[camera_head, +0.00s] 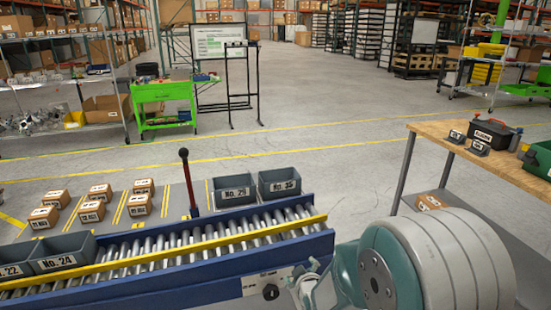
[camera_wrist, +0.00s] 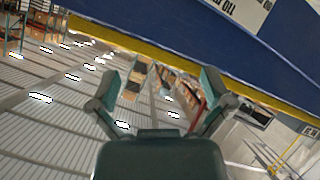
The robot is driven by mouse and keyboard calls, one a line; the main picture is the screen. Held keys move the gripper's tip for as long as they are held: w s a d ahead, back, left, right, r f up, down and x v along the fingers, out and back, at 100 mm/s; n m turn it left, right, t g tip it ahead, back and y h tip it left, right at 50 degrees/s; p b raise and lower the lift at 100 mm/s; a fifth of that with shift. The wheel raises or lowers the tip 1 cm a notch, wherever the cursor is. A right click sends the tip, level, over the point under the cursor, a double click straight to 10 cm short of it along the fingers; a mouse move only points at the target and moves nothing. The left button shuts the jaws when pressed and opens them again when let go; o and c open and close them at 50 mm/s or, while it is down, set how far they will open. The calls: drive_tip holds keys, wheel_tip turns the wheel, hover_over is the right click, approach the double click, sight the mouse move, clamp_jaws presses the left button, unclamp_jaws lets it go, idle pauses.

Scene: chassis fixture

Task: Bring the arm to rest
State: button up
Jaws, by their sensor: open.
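My gripper (camera_wrist: 160,84) shows in the wrist view with its two teal fingers spread apart and nothing between them. That view is tilted and looks upside down, with the blue side of the conveyor across its top right. In the head view, my grey and teal arm fills the lower right. A teal part of it beside the near side of the conveyor (camera_head: 180,290) is partly hidden, and I cannot tell there how the fingers stand.
Grey bins No. 29 (camera_head: 236,191) and No. 25 (camera_head: 279,184) stand beyond the conveyor; bin No. 24 (camera_head: 65,252) is at left. A wooden workbench (camera_head: 475,155) with a toolbox (camera_head: 491,134) stands right. The floor beyond is open.

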drive_tip(key=s+d+r+m+g, duration=0.2)
drive_tip(key=s+r, duration=0.3)
drive_tip(key=s, duration=0.4)
drive_tip(key=s+d+r+m+g+h, duration=0.1)
drive_tip(key=s+d+r+m+g, duration=0.1)
drive_tip(key=s+r, duration=0.4)
drive_tip(key=s+d+r+m+g+h, duration=0.1)
drive_tip(key=s+d+r+m+g, duration=0.2)
drive_tip(key=s, duration=0.9)
wheel_tip(320, 180, up, 2)
drive_tip(key=shift+s+d+r+m, duration=0.3)
drive_tip(key=shift+d+m, duration=0.3)
drive_tip(key=shift+d, duration=0.45)
